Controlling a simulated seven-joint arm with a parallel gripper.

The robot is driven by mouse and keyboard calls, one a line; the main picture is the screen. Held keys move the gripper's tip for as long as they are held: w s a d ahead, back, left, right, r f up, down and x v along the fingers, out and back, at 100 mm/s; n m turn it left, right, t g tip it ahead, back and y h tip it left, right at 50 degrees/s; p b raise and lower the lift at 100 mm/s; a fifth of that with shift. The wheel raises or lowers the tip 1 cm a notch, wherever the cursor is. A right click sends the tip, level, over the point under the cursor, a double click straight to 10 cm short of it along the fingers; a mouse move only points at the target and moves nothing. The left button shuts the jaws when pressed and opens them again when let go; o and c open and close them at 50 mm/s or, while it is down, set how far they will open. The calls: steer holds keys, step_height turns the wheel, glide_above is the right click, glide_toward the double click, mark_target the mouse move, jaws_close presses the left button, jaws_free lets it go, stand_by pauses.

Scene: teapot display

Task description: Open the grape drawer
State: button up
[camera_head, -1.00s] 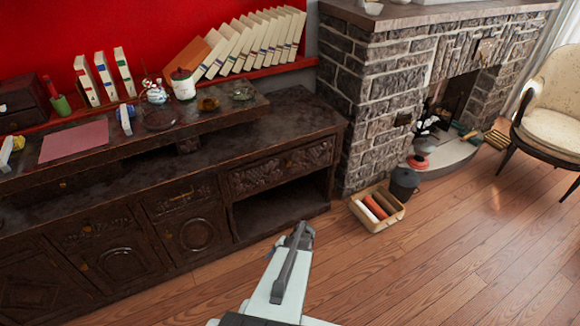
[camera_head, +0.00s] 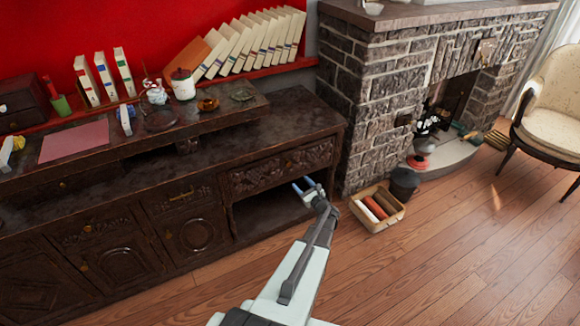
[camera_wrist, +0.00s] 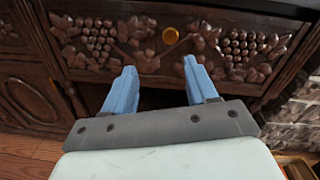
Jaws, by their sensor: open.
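The grape drawer (camera_head: 262,175) is the carved dark wood front at the right end of the sideboard, above an open compartment. It looks closed. In the wrist view the drawer front (camera_wrist: 100,62) shows carved grape bunches on both sides and a round brass knob (camera_wrist: 170,36) at its upper middle. My gripper (camera_head: 303,184) is at the right part of the drawer's lower edge in the head view. In the wrist view my gripper (camera_wrist: 160,80) has two blue fingers spread apart with nothing between them. The fingertips are below the knob, apart from it.
The open compartment (camera_head: 265,215) lies under the drawer. A stone fireplace (camera_head: 365,110) stands close on the right. A crate with rolls (camera_head: 396,222) and a dark bucket (camera_head: 404,184) are on the floor to the right. The wooden floor in front (camera_head: 440,270) is clear.

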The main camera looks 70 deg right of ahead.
mark_target(289, 164)
steer(key=shift+s+d+r+m+h, duration=0.15)
steer(key=shift+d+m+h, duration=0.1)
steer(key=shift+m, duration=0.6)
steer(key=shift+s+d+m+h, duration=0.15)
steer(key=shift+d+m, duration=0.05)
steer(key=shift+m, duration=0.65)
steer(key=x, duration=1.3)
steer(key=shift+w+d+f, duration=0.2)
steer(key=shift+d, duration=0.15)
steer(key=shift+c, duration=0.2)
jaws_close()
